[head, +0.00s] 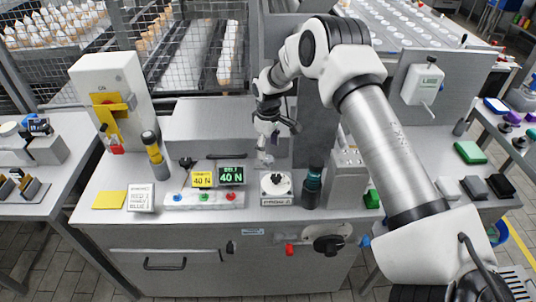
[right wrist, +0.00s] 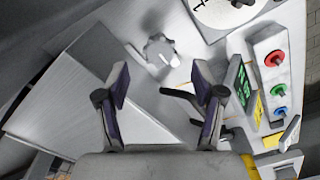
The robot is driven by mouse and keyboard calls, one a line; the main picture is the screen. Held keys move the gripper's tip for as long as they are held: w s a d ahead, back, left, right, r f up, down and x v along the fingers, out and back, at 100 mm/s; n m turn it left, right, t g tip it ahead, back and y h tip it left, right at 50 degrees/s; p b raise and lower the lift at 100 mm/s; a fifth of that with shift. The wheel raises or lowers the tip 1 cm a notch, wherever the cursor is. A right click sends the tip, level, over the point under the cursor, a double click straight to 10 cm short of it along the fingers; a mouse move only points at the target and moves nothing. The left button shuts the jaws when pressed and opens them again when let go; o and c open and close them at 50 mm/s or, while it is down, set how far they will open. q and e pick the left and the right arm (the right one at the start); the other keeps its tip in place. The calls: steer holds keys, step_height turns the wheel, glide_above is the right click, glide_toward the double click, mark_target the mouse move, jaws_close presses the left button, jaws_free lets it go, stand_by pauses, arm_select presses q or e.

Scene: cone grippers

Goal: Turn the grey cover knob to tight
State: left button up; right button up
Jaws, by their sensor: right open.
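The grey cover knob (right wrist: 160,50) shows in the right wrist view. It has a lobed rim and a white pointer mark aimed toward the lower right. It sits on a light grey surface beyond the gripper's fingers. In the head view the knob (head: 264,161) is small and partly hidden below my right gripper. My right gripper (right wrist: 160,85) is open, with one finger on each side of the view and nothing between them; the knob lies ahead of the fingertips, apart from them. In the head view this gripper (head: 267,140) points down over the bench. My left gripper is not in view.
A white dial unit (head: 276,188) with a black knob stands just in front. A dark bottle (head: 313,182) is to its right. A button strip (head: 206,198) and two small displays (head: 231,175) are to the left. A grey box (head: 210,125) stands behind.

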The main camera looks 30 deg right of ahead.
mark_target(268, 159)
step_height(268, 159, down, 4)
steer(key=shift+f+p, duration=0.2)
steer(key=shift+p, duration=0.1)
steer(key=c, duration=1.1)
steer(key=shift+m, duration=0.4)
steer(key=shift+c, duration=0.2)
steer(key=m, duration=0.8)
steer(key=shift+p, duration=0.35)
steer(key=m, duration=0.4)
steer(key=shift+p, duration=0.35)
steer(key=m, duration=0.5)
steer(key=shift+p, duration=0.35)
